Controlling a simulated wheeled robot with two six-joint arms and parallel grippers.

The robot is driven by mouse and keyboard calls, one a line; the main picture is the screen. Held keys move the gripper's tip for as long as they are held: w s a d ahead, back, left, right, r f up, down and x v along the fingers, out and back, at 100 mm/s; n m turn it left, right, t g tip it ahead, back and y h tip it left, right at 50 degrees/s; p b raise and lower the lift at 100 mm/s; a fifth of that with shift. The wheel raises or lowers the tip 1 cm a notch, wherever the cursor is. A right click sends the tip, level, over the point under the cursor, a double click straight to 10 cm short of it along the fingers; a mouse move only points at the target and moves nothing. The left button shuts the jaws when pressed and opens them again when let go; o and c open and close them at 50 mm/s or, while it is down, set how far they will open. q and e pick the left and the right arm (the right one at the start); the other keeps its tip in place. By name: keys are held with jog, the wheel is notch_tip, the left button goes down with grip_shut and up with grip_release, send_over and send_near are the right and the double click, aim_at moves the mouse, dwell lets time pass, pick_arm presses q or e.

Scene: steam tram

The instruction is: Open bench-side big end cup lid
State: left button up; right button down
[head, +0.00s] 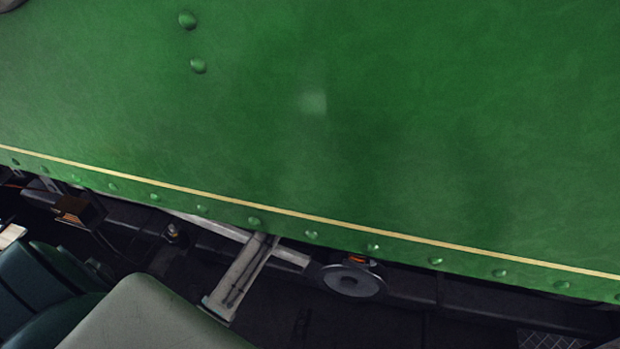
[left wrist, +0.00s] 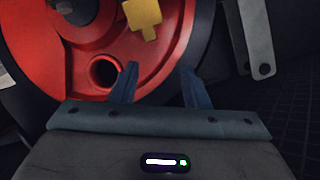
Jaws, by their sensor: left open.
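In the left wrist view my left gripper (left wrist: 159,78) is open, its two blue-grey fingers apart with nothing between them. Beyond it is a red wheel-like disc (left wrist: 85,65) with a dark round hole (left wrist: 103,71) just left of the left finger. A yellow brass-coloured piece (left wrist: 143,17) stands in front of the red disc, above the gap between the fingers and apart from them. Its top is cut off by the frame edge. I cannot make out which part is the big end cup lid. My right gripper is in neither view.
In the head view a riveted green panel (head: 350,130) with a cream line fills most of the picture. Under its lower edge are a pale metal bar (head: 240,276), a dark round disc (head: 352,281) and dark framework. A grey riveted link (left wrist: 254,40) hangs right of my fingers.

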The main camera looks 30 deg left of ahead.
pick_arm(q)
jog(key=w+a+f+n+b, duration=0.1)
jog(key=w+f+n+b, duration=0.2)
jog(key=w, duration=0.6)
jog(key=shift+w+a+f+n+h, duration=0.3)
jog(key=shift+a+f+n, duration=0.1)
jog(key=shift+f, duration=0.25)
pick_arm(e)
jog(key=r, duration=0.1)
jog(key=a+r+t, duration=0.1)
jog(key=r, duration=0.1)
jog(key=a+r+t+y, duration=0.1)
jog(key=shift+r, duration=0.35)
pick_arm(q)
grip_shut()
